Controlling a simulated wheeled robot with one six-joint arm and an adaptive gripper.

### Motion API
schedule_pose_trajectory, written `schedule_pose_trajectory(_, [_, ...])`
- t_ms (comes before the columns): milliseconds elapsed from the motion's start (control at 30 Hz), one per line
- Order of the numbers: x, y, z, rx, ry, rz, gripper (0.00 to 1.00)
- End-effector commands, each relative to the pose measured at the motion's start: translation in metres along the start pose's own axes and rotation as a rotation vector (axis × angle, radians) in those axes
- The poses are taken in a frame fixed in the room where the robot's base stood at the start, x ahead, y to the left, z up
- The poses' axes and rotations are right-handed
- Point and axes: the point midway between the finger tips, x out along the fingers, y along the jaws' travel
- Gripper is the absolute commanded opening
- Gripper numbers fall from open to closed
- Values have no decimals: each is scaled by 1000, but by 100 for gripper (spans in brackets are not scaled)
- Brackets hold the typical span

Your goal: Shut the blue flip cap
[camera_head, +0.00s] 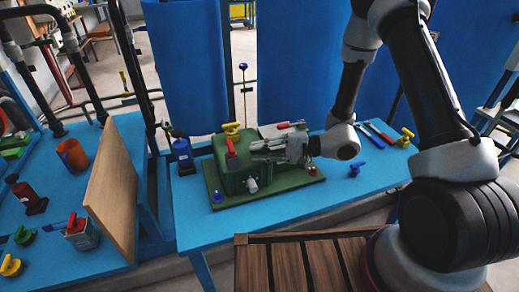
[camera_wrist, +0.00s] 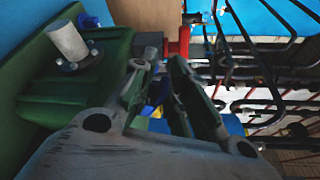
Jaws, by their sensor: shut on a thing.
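A blue part (camera_wrist: 160,92), which looks like the blue flip cap, shows between the fingers of my gripper (camera_wrist: 160,68) in the wrist view. The fingers hide much of it, and I cannot make out its lid or hinge. My gripper (camera_head: 254,150) reaches in from the right over the green vessel (camera_head: 232,178) in the head view. There the gripper hides whatever lies between its fingers. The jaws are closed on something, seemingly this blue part. A red handle (camera_wrist: 183,40) stands just beyond the fingertips; it also shows in the head view (camera_head: 231,148).
A white spout (camera_wrist: 68,40) sticks out of the vessel's front. A yellow valve handle (camera_head: 231,128) stands behind the red one. A blue bottle (camera_head: 182,152) stands left of the vessel.

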Motion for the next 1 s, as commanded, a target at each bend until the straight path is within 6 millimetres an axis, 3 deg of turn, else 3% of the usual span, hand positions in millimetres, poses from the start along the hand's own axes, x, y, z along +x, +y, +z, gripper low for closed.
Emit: schedule_pose_trajectory(1000, [0, 8, -2, -204, 4, -89, 0])
